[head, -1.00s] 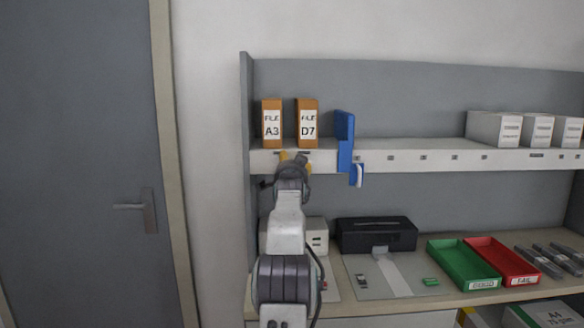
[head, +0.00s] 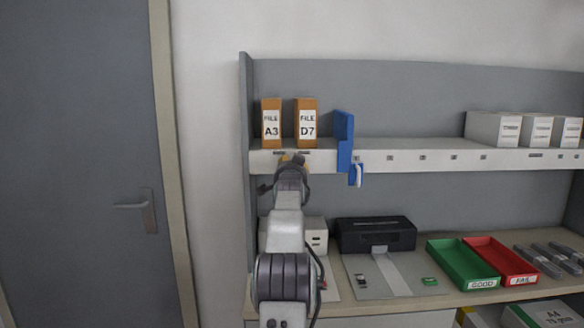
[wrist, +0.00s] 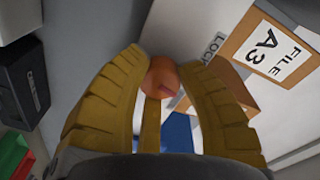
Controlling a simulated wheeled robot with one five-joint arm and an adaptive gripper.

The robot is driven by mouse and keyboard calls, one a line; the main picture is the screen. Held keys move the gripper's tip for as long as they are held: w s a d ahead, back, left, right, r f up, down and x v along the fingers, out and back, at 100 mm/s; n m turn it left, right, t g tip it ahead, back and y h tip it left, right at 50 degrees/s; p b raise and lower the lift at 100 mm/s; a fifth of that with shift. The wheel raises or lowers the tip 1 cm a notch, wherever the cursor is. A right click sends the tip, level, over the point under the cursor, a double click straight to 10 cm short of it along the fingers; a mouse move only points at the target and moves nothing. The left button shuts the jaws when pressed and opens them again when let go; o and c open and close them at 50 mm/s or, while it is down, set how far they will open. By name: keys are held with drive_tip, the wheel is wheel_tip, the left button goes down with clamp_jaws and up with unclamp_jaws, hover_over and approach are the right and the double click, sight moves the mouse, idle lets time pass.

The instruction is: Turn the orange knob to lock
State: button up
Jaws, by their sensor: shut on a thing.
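The orange knob (wrist: 161,78) shows in the wrist view between the tips of my two ribbed yellow fingers. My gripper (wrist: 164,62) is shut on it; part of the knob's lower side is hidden. A "LOCK" label (wrist: 214,45) is printed on the pale surface beside the knob, close to the right finger. In the head view my gripper (head: 293,158) is at the white shelf edge (head: 400,157), below the two orange files. The knob is hidden there behind my gripper. Its turn angle cannot be told.
The files A3 (head: 271,122) and D7 (head: 306,122) stand just above my gripper. A blue holder (head: 344,138) hangs at the shelf edge to the right. Below are a black printer (head: 375,234), a green tray (head: 462,264) and a red tray (head: 502,262).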

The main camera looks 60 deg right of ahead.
drive_tip(key=shift+r, duration=0.15)
drive_tip(key=o, duration=1.2)
drive_tip(key=shift+a, duration=0.1)
drive_tip(key=v, duration=1.1)
drive_tip(key=shift+s+a, duration=0.15)
drive_tip(key=shift+a, duration=0.2)
